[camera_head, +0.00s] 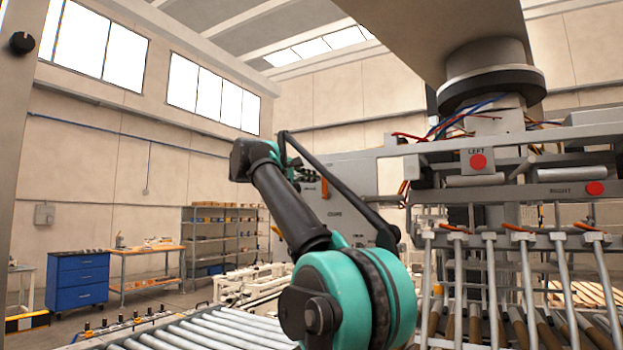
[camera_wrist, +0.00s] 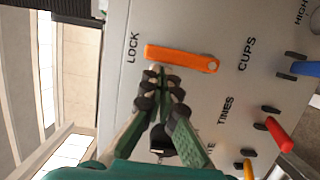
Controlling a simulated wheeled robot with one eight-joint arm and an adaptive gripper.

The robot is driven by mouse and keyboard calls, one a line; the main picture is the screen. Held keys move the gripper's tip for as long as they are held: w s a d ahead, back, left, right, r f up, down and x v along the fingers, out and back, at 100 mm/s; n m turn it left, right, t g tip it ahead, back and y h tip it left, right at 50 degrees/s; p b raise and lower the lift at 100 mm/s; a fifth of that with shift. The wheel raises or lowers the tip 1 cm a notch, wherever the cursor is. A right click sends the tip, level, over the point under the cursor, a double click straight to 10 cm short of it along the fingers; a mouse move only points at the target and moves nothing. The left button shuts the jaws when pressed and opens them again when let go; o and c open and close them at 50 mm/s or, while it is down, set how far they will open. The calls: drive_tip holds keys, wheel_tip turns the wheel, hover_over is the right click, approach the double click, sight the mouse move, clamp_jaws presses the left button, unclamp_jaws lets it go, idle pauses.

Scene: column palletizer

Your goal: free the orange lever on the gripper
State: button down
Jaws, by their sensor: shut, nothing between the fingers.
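The orange lever (camera_wrist: 180,58) is on a grey panel (camera_wrist: 225,95) in the wrist view. Its round pivot end is at the right, by the word CUPS, and its free end points left to the word LOCK. My gripper (camera_wrist: 163,76) is shut and empty. Its green fingers with dark pads reach up from below, and the tips are just under the lever's left half; I cannot tell whether they touch it. In the head view the orange lever (camera_head: 324,188) shows small on the grey panel, beyond my teal and black arm. My fingers are not clear there.
In the wrist view a blue lever (camera_wrist: 304,68), a red lever (camera_wrist: 279,134) and a yellow lever (camera_wrist: 248,170) sit to the right on the same panel.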

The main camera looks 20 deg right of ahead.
drive_tip(key=shift+s+d+r+m, duration=0.15)
drive_tip(key=shift+s+d+m, duration=0.1)
drive_tip(key=shift+m, duration=0.35)
drive_tip(key=shift+s+d+r+m+y, duration=0.15)
drive_tip(key=shift+s+d+m, duration=0.1)
drive_tip(key=shift+m, duration=0.25)
drive_tip(key=shift+s+d+m+y, duration=0.15)
drive_tip(key=shift+s+m, duration=0.1)
drive_tip(key=shift+m, duration=0.25)
drive_tip(key=m, duration=0.1)
drive_tip(key=s+d+m+y, duration=0.1)
drive_tip(key=m, duration=0.1)
drive_tip(key=shift+s+d, duration=0.1)
drive_tip(key=shift+s, duration=0.2)
drive_tip(key=m, duration=0.1)
drive_tip(key=s+m, duration=0.1)
drive_tip(key=d+m+y, duration=0.1)
drive_tip(key=shift+s+d+f, duration=0.1)
drive_tip(key=shift+s+f, duration=0.15)
drive_tip(key=shift+s, duration=0.05)
drive_tip(key=shift+s+d+f+m+t+y, duration=0.35)
drive_tip(key=shift+s+f+m+t+y, duration=0.1)
drive_tip(key=shift+m, duration=0.65)
drive_tip(key=shift+s+d+f, duration=0.1)
drive_tip(key=shift+s+f, duration=0.1)
drive_tip(key=shift+f, duration=0.05)
